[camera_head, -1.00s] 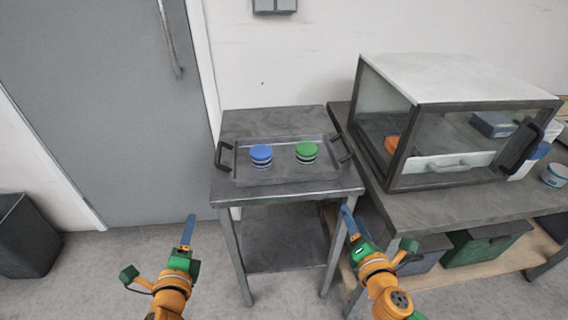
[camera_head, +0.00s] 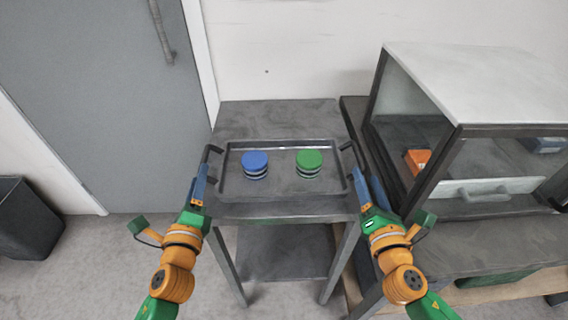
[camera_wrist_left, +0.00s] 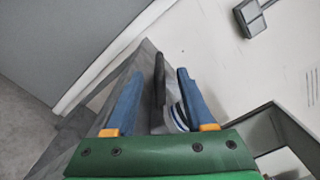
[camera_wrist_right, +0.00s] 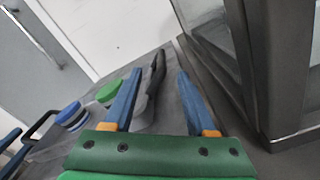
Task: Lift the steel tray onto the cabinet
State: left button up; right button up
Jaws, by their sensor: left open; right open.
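The steel tray (camera_head: 280,191) lies on the small steel table (camera_head: 280,112). A blue-lidded jar (camera_head: 255,164) and a green-lidded jar (camera_head: 309,163) stand on it. The tray has a dark handle at each end. My left gripper (camera_head: 202,183) is open at the left handle; in the left wrist view that handle (camera_wrist_left: 159,80) shows between the blue fingers. My right gripper (camera_head: 358,180) is open at the right handle; in the right wrist view that handle (camera_wrist_right: 154,75) shows between the fingers. I cannot tell whether the fingers touch the handles.
A glass-fronted cabinet (camera_head: 478,85) with a pale top stands on a workbench (camera_head: 450,250) to the right, close to my right gripper. An orange item (camera_head: 417,160) shows inside it. A grey door (camera_head: 100,100) and a dark bin (camera_head: 28,215) are at the left.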

aim_at(207, 149)
pick_arm(q)
jog(key=w, duration=0.7)
jog(key=shift+w+a, duration=0.1)
jog(key=shift+a, duration=0.05)
pick_arm(e)
jog(key=w, duration=0.7)
jog(key=shift+w+a+f, duration=0.1)
jog(key=shift+a, duration=0.1)
pick_arm(q)
grip_shut()
pick_arm(e)
grip_shut()
pick_arm(q)
jog(key=shift+a, duration=0.1)
